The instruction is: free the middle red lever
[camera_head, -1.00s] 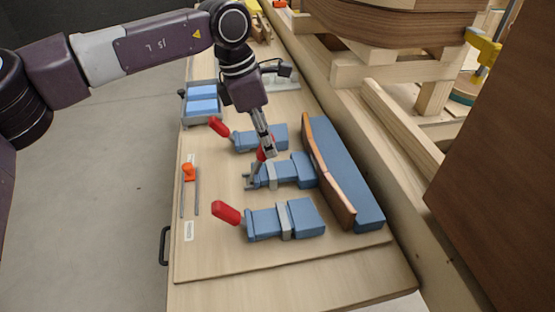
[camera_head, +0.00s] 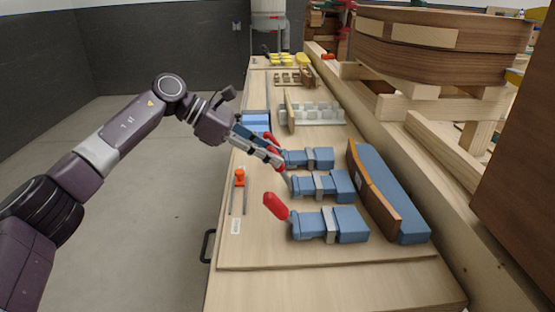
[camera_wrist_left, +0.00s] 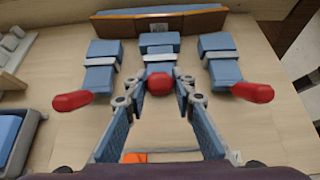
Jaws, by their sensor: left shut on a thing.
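The middle clamp (camera_head: 322,185) is a blue toggle clamp with a grey band, between two like clamps on the wooden board. Its red lever (camera_wrist_left: 159,85) sits between the fingertips of my left gripper (camera_wrist_left: 159,88), which is shut on it. In the head view my left gripper (camera_head: 277,160) reaches in from the left and covers most of that lever. The near clamp (camera_head: 332,224) has its red lever (camera_head: 277,206) tilted up to the left. The far clamp (camera_head: 308,158) has a red lever (camera_head: 268,137) partly behind my gripper. My right gripper is out of view.
A curved wooden strip with a blue form (camera_head: 392,195) lies right of the clamps. An orange-handled tool (camera_head: 239,178) lies at the board's left. A tray of blue blocks (camera_head: 256,122) stands farther back. The board's front is clear.

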